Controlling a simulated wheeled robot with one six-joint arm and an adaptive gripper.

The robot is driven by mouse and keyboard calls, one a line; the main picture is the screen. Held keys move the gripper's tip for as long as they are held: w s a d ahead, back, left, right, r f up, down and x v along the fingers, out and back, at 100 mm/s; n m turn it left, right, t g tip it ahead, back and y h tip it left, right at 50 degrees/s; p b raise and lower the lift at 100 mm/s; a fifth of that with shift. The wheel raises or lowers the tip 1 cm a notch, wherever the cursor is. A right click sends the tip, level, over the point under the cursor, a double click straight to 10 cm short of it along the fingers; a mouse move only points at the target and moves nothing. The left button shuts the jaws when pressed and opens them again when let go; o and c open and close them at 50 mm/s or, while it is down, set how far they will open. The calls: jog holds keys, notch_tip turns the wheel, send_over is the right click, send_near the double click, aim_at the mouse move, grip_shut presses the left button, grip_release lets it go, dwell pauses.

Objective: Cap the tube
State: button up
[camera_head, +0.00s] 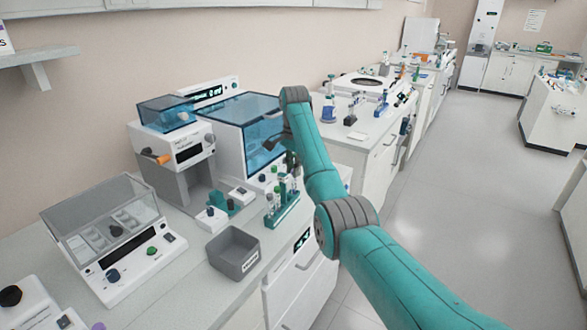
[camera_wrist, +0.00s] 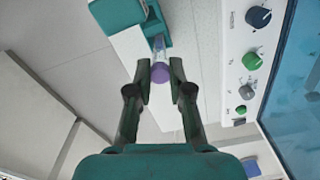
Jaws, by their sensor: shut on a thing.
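My gripper (camera_wrist: 160,76) is shut on a small purple cap (camera_wrist: 160,73), which sits between its fingertips in the wrist view. A clear tube (camera_wrist: 158,46) shows just beyond the cap, in line with it, by the teal rack (camera_wrist: 125,18). I cannot tell whether the cap touches the tube's mouth. In the head view, my gripper (camera_head: 291,160) is above the teal rack (camera_head: 284,210) of tubes near the bench's front edge. The cap and the fingertips are too small and too covered to make out there.
A machine with a blue clear lid (camera_head: 262,148) stands close behind my gripper; its knobbed panel (camera_wrist: 243,60) is at the right in the wrist view. A grey open bin (camera_head: 233,252) and a small white device (camera_head: 211,219) are left of the rack. The floor (camera_head: 465,190) is clear.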

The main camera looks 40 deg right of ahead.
jog(key=shift+f, duration=0.35)
dwell(0.3)
jog(key=o, duration=0.7)
jog(key=shift+o, duration=0.2)
jog(key=shift+r, duration=0.1)
